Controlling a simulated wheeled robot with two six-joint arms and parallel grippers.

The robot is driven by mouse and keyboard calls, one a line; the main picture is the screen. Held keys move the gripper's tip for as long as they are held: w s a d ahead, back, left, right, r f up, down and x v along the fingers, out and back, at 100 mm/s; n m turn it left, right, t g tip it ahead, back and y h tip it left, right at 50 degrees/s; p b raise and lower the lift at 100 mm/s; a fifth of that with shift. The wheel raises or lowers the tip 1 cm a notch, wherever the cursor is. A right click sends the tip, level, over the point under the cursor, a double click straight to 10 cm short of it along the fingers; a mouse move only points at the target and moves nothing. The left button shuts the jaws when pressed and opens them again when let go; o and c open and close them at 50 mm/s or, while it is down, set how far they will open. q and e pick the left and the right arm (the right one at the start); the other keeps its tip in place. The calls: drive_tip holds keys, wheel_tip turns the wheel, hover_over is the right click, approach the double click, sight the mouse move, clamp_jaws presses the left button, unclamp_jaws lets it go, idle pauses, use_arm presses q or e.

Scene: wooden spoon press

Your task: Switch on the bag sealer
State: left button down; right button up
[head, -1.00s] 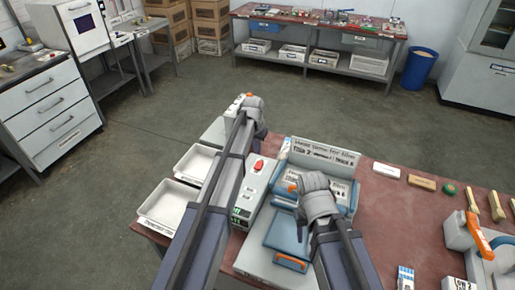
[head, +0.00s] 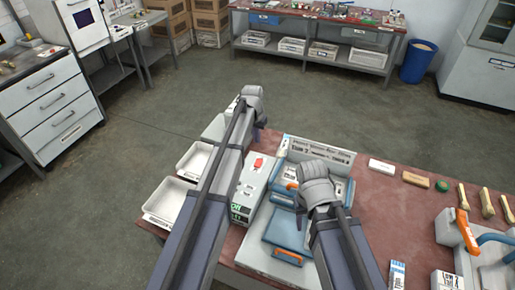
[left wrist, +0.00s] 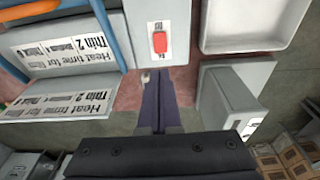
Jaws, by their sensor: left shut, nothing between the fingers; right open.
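The bag sealer is a pale box (head: 249,194) with a red switch (head: 257,163) on top and a green display (head: 238,212) on its front that appears to read ON. In the left wrist view the red switch (left wrist: 160,42) sits on a white label. My left gripper (head: 256,137) is shut and empty, beyond the far end of the box; its fingers (left wrist: 158,85) point toward the switch but look apart from it. My right gripper (head: 301,222) is open above the blue-framed press part with orange handles; its fingertips are partly hidden by the hand.
White trays (head: 166,204) stand left of the sealer. A "heat time for film" sign (head: 316,151) stands behind the blue frame. A white block (head: 382,167), a wooden block (head: 418,180) and wooden spoons (head: 487,201) lie to the right. The red-brown tabletop between is partly clear.

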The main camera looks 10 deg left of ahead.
sight(260, 160)
use_arm(q)
drive_tip(key=shift+w, duration=0.2)
drive_tip(key=f+b, duration=0.4)
drive_tip(key=w+f+b, duration=0.1)
drive_tip(key=f+b, duration=0.3)
drive_tip(key=w+f+b, duration=0.1)
drive_tip(key=f+b, duration=0.3)
drive_tip(key=b, duration=0.1)
drive_tip(key=shift+d+f, duration=0.2)
drive_tip(key=shift+f, duration=0.2)
drive_tip(key=shift+w+f+b, duration=0.1)
drive_tip(key=shift+f+b, duration=0.35)
use_arm(e)
wheel_tip(260, 160, down, 14)
